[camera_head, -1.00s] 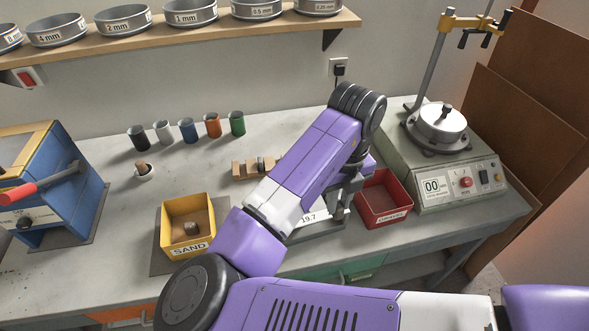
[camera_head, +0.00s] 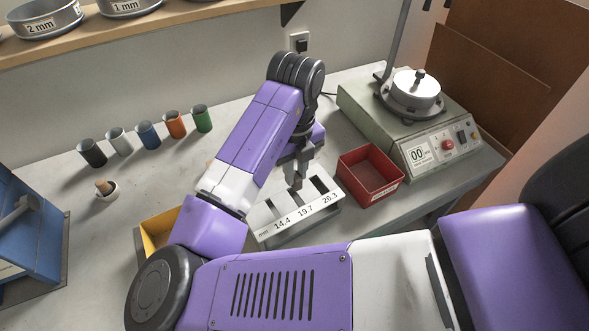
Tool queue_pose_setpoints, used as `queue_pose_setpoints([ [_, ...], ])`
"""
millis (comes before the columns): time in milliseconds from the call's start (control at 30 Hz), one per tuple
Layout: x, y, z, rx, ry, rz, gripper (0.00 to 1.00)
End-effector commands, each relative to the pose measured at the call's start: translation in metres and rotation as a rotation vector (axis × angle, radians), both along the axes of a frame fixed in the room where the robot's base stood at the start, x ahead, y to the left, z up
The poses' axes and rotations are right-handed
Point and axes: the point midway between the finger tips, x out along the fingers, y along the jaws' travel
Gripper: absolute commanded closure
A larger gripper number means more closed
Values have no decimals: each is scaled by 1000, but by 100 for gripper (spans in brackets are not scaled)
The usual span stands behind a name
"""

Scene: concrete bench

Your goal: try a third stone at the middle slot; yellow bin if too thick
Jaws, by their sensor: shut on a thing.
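The slot gauge (camera_head: 309,214) is a pale plate on the bench, marked 14.4, 19.7 and 26.3, with dark slots. My gripper (camera_head: 294,182) points down at the middle part of the gauge, by the 19.7 slot. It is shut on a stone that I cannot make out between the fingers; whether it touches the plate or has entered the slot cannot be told. The yellow bin (camera_head: 156,233) is at lower left, mostly hidden behind my arm; its contents do not show.
A red bin (camera_head: 370,175) stands right of the gauge. A grey-green machine (camera_head: 400,125) stands behind it. A blue machine (camera_head: 30,235) is at far left.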

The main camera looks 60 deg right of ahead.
Motion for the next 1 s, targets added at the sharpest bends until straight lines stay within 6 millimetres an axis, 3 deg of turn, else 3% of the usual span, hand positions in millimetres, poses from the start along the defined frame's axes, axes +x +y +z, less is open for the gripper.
queue_pose_setpoints([
  [533, 0, 0, -32, 0, 0, 1, 100],
  [1000, 0, 0, -36, 0, 0, 0, 100],
])
